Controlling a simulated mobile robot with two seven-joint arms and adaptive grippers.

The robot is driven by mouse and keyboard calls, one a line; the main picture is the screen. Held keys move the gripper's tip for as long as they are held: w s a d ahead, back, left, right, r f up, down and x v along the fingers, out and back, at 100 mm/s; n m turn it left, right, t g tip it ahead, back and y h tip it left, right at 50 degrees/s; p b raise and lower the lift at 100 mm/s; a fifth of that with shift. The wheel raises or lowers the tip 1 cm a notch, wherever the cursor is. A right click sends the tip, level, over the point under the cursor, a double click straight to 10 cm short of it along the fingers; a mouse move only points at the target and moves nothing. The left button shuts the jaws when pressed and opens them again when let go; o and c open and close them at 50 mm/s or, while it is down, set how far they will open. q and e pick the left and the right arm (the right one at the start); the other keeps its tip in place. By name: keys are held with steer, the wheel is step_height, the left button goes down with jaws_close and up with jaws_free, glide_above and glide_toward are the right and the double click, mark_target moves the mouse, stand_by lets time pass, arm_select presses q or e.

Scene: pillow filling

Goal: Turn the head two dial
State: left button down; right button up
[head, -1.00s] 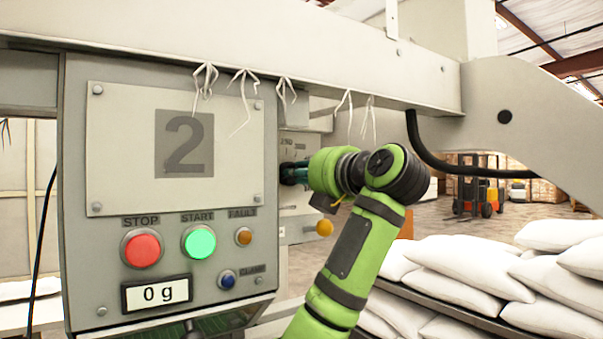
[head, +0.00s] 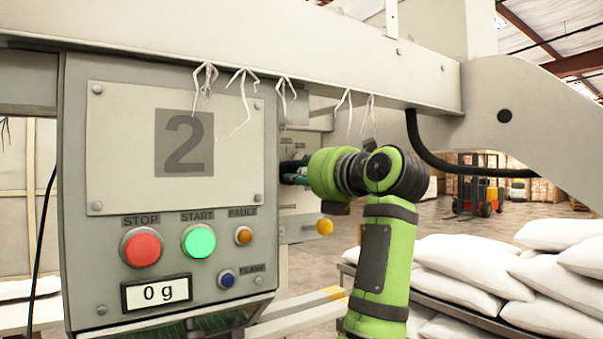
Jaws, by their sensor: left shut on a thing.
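The head two panel (head: 183,142) is a grey box with a large "2" on its plate. To the right of it, set back, is a pale side plate (head: 298,200) with small printed markings near its top. My left gripper (head: 292,173) reaches in from the right and is shut at that side plate, just below the markings. The dial is mostly hidden by the gripper and the panel's edge, so its pointer cannot be read. My green arm bends down from the gripper. My right gripper is not in view.
The panel has a red STOP button (head: 142,248), a green START button (head: 198,241), amber and blue lights, and a display (head: 157,293) reading 0 g. An orange knob (head: 324,227) sits below the gripper. White pillows (head: 470,270) are stacked at right.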

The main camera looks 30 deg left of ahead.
arm_select(q)
steer(key=shift+n, duration=0.3)
steer(key=c, duration=1.1)
jaws_free()
steer(key=shift+a, duration=0.15)
steer(key=shift+c, duration=0.2)
steer(key=v, duration=1.2)
steer(key=shift+w, duration=0.1)
steer(key=shift+f, duration=0.15)
